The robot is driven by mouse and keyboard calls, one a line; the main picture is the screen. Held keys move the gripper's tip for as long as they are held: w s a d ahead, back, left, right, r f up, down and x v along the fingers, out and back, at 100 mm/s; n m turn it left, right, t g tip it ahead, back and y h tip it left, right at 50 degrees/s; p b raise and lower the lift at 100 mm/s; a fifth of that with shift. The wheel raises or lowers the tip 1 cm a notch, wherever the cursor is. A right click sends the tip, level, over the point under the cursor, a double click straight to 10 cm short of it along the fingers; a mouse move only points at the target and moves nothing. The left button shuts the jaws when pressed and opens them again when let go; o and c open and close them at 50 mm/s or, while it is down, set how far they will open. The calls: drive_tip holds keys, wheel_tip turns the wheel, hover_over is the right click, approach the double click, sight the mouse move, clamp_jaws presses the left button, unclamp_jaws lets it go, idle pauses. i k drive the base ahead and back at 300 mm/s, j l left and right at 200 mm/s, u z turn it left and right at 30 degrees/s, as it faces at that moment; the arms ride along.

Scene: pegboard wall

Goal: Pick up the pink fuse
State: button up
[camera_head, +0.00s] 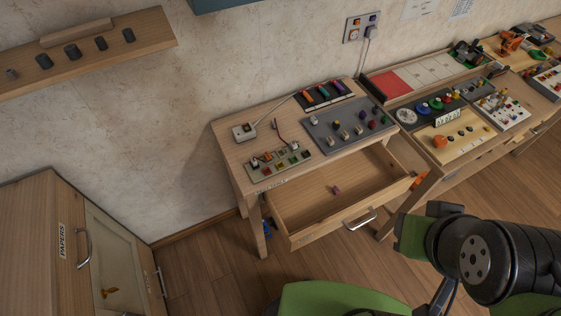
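A small pink-purple piece, which looks like the pink fuse (336,190), lies on the floor of the open drawer (296,208) under the left workbench. It is apart from the drawer walls, and nothing covers it. Parts of my black and green arm (510,262) fill the lower right of the head view, to the right of the drawer and nearer to me. I cannot make out my gripper's fingers in this view.
The workbench top (232,158) above the drawer holds a fuse panel (278,164) and a grey board (347,127) with coloured knobs. The drawer's metal handle (360,219) sticks out in front. A cabinet (32,230) stands at left. Open floor (205,265) lies between.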

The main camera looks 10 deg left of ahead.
sight(335, 188)
drive_tip(key=i+j+u, duration=0.1)
drive_tip(key=u, duration=0.3)
drive_tip(key=i+u, duration=0.15)
drive_tip(key=u, duration=0.3)
drive_tip(key=i+u, duration=0.15)
drive_tip(key=u, duration=0.25)
